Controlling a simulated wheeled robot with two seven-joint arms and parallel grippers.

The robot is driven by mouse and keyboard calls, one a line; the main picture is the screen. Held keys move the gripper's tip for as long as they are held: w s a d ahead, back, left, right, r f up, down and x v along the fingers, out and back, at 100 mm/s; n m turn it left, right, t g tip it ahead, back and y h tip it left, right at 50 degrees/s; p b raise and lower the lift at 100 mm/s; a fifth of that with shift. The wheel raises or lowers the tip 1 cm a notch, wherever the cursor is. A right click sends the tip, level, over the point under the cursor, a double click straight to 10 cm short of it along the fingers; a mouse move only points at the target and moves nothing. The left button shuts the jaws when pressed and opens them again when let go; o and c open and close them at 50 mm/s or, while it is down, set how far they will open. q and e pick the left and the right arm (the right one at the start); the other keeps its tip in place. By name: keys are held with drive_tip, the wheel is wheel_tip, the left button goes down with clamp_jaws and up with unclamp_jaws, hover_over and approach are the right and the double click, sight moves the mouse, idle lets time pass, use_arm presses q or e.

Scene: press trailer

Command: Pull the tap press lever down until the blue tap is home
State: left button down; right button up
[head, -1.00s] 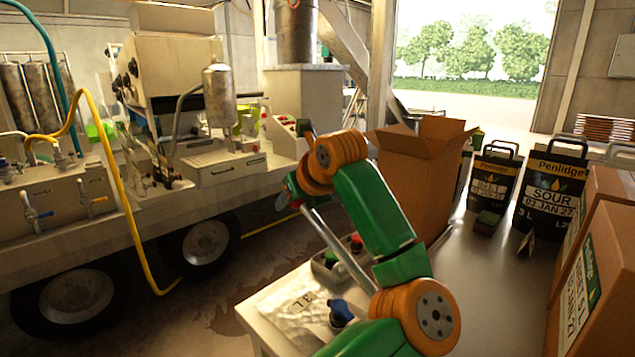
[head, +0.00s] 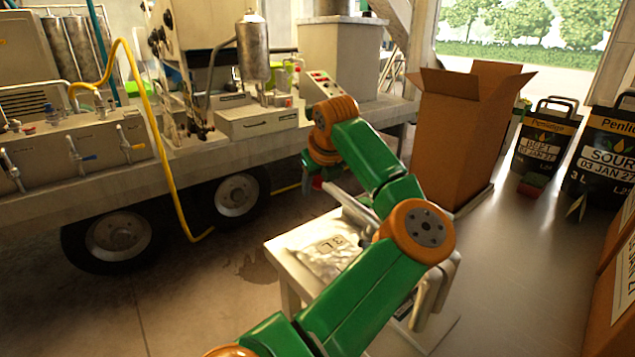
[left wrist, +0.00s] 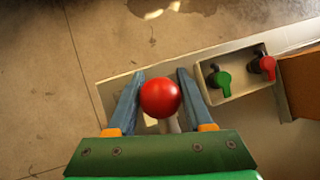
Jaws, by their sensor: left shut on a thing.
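The press lever's red ball knob (left wrist: 160,98) sits between the fingers of my left gripper (left wrist: 159,76) in the left wrist view, with a short pale rod below it. The gripper is shut on this knob. In the head view a bit of red (head: 317,183) shows below my orange wrist, and the fingers are mostly hidden. A grey bar (head: 354,207) beside my arm looks like part of the press lever. A silvery bag marked 3L (head: 322,250) lies on the small white stand (head: 283,258). The blue tap is hidden behind my arm. My right gripper is not in view.
A small tray (left wrist: 205,78) holds a green tap (left wrist: 219,79) and a red tap (left wrist: 264,66). An open cardboard box (head: 455,140) and black bag-in-box packs (head: 545,150) stand on the metal table (head: 500,260). The trailer (head: 60,205) stands at left.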

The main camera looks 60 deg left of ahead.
sight(324, 186)
use_arm(q)
drive_tip(key=shift+c, duration=1.6)
unclamp_jaws()
drive_tip(key=shift+w, duration=0.1)
drive_tip(key=shift+d, duration=0.1)
drive_tip(key=v, duration=0.7)
drive_tip(key=shift+d+b, duration=0.1)
drive_tip(key=shift+b, duration=0.25)
